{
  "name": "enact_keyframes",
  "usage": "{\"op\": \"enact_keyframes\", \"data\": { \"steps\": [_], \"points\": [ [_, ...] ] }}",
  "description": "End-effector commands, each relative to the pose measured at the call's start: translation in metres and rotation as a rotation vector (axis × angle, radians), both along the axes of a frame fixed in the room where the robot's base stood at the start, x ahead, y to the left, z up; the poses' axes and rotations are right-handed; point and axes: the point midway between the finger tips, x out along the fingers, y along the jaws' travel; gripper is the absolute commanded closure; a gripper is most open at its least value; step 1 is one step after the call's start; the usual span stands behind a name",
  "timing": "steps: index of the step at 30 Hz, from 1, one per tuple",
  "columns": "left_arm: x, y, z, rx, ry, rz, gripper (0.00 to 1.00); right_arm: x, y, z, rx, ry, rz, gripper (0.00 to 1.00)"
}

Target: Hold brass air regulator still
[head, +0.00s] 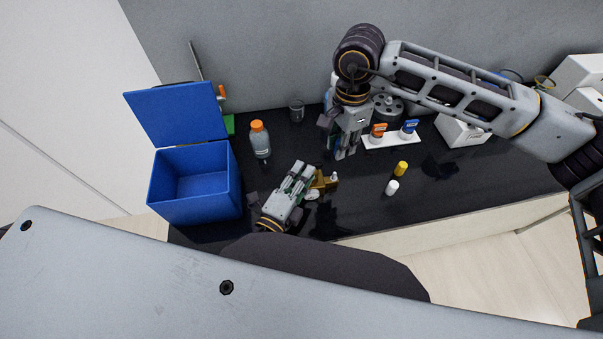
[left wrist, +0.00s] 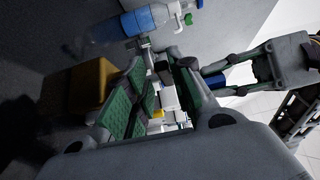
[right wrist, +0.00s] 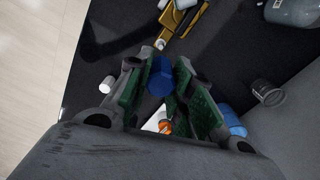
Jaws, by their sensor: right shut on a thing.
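The brass air regulator (head: 325,182) lies on the black bench, with pale round parts at its sides. A brass block (left wrist: 75,90) shows beside my left fingers in the left wrist view, and a brass body (right wrist: 186,22) shows at the top of the right wrist view. My left gripper (head: 303,170) is low over the bench, right beside the regulator. Its fingers (left wrist: 160,75) look apart, with the brass outside them; contact is unclear. My right gripper (head: 346,153) points down behind the regulator, shut on a blue piece (right wrist: 160,76).
An open blue bin (head: 195,185) stands at the left. An orange-capped bottle (head: 260,140) and a beaker (head: 297,110) stand behind. A white rack (head: 392,140) holds small bottles at the back right. Yellow (head: 401,168) and white (head: 392,187) small containers stand right of the regulator.

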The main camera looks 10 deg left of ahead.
Motion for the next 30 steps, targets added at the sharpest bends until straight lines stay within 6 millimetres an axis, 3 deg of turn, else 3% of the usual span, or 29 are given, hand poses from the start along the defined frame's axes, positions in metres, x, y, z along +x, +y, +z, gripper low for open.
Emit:
{"op": "enact_keyframes", "data": {
  "steps": [3,17,30],
  "points": [
    [0.000,0.000,0.001,-0.001,-0.002,0.000,0.61,0.000,0.000,0.000,0.000,0.000,0.000,1.00],
    [-0.001,0.001,0.002,0.000,-0.003,0.001,0.61,0.000,0.000,0.000,0.000,0.000,0.000,1.00],
    [-0.023,0.007,0.002,0.001,-0.003,-0.001,0.61,0.000,0.000,0.000,0.000,0.000,0.000,1.00]
  ]
}}
